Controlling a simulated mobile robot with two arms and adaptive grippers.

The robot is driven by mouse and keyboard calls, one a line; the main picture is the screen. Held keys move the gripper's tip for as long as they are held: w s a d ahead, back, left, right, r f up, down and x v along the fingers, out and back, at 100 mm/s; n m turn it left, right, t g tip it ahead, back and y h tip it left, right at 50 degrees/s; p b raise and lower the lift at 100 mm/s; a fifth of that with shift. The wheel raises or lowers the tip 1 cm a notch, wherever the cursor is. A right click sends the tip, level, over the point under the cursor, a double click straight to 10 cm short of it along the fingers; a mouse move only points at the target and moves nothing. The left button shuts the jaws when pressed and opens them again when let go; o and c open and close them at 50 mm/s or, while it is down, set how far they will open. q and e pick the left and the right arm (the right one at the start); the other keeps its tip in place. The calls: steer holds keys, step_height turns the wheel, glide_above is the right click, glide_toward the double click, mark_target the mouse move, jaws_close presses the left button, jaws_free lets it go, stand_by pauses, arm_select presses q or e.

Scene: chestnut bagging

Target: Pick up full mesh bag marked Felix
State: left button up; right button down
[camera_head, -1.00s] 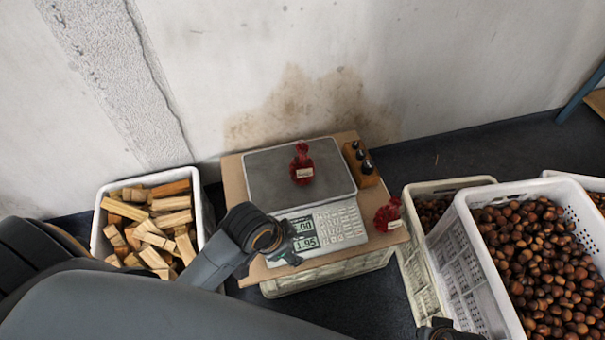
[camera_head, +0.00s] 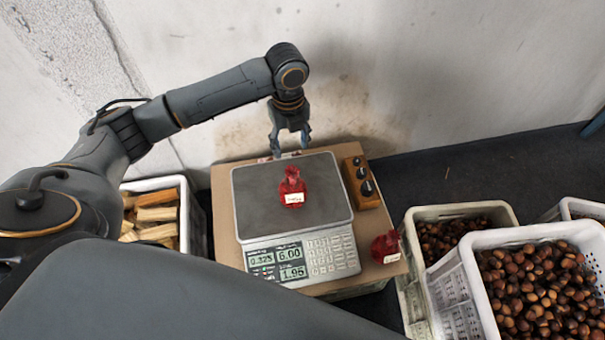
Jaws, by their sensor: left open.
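A full red mesh bag (camera_head: 292,187) with a white label stands on the plate of the scale (camera_head: 252,205). A second red mesh bag (camera_head: 385,246) with a white label sits on the board to the right of the scale. The writing on both labels is too small to read. My left gripper (camera_head: 290,148) points down at the far edge of the scale, open and empty, behind the bag on the plate and apart from it. Something small and reddish (camera_head: 265,158) shows by its left finger; I cannot tell what it is. My right gripper is not in view.
The scale stands on a brown board (camera_head: 226,222). A wooden block with dark weights (camera_head: 362,178) is right of the plate. A crate of wood pieces (camera_head: 156,184) is at left. Crates of chestnuts, including a white one (camera_head: 510,236), stand at right. The wall rises close behind.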

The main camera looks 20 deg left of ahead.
mark_target(292, 171)
arm_select(q)
steer(key=f, duration=0.2)
steer(key=f+b, duration=0.1)
steer(key=f, duration=0.4)
steer(key=shift+s+a+f+b, duration=0.1)
steer(key=shift+s+f+b, duration=0.1)
steer(key=shift+s+b, duration=0.1)
steer(key=f, duration=0.2)
steer(key=f+b, duration=0.1)
steer(key=f, duration=0.2)
steer(key=shift+s+d+f, duration=0.1)
steer(key=shift+d, duration=0.1)
steer(key=shift+f, duration=0.3)
jaws_close()
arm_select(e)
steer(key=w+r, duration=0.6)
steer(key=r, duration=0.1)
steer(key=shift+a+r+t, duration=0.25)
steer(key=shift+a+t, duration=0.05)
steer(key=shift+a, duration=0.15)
